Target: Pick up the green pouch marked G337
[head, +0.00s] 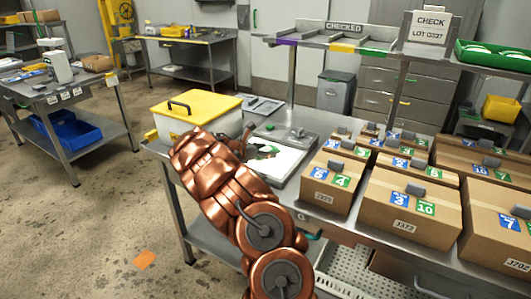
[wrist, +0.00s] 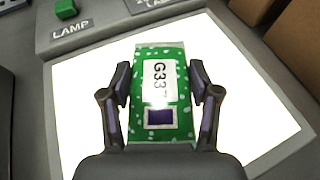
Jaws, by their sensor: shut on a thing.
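The green pouch (wrist: 157,92) has white specks, a white label reading "G33" with a further partly hidden character, and a dark square. In the wrist view it lies between the two fingers of my gripper (wrist: 160,100), which is shut on its sides. Behind it is the bright white panel of a light box (wrist: 85,95). I cannot tell whether the pouch touches the panel. In the head view my copper arm hides most of the gripper, and a little green shows beside it over the light box (head: 287,163).
A yellow-lidded white box (head: 196,108) stands left of the light box. Cardboard boxes (head: 410,208) with numbered labels crowd the bench to the right. In the wrist view, a green switch (wrist: 66,9) sits above a "LAMP" label. A shelf (head: 340,42) runs above the bench.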

